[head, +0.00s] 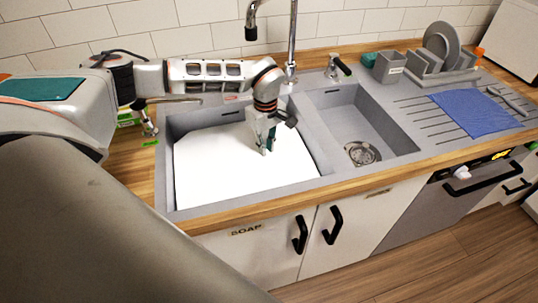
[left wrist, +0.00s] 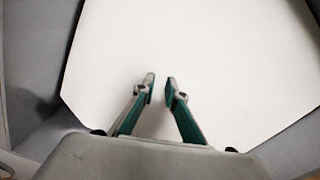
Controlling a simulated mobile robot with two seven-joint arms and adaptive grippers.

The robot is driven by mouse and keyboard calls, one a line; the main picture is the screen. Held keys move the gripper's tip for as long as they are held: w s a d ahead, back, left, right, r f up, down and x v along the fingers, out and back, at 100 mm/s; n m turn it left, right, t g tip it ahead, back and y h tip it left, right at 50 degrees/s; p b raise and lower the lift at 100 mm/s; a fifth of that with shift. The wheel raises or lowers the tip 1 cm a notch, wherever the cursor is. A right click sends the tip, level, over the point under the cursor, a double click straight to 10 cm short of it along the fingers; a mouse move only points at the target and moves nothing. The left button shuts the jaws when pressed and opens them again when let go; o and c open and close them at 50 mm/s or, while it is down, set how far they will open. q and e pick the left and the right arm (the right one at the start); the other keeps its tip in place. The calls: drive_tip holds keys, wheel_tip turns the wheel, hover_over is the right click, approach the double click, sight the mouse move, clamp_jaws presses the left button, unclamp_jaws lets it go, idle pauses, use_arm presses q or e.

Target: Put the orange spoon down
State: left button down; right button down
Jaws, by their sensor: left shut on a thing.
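No orange spoon can be made out in either view. My left gripper (head: 266,148) points down into the left sink basin (head: 302,150), over a flat white surface (head: 205,172) that fills most of the basin's floor area. In the left wrist view the two fingertips (left wrist: 160,82) are close together with a narrow gap. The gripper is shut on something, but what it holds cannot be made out. I cannot tell whether the fingertips touch the white surface. My right gripper is not in view.
The smaller right basin (head: 368,125) has a drain and looks empty. A tap (head: 292,45) rises behind the basins. A blue cloth (head: 473,111) lies on the drainboard, with a plate rack (head: 440,65) behind it. A wooden counter edge (head: 300,200) runs along the front.

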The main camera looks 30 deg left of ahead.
use_arm(q)
drive_tip(key=shift+w+d, duration=0.2)
drive_tip(key=shift+w, duration=0.05)
drive_tip(key=shift+d+f, duration=0.15)
drive_tip(key=shift+f, duration=0.2)
drive_tip(key=shift+w+f, duration=0.1)
drive_tip(key=shift+f, duration=1.3)
drive_tip(key=shift+f, duration=0.2)
drive_tip(key=c, duration=2)
unclamp_jaws()
drive_tip(key=shift+c, duration=0.2)
drive_tip(key=shift+r, duration=0.1)
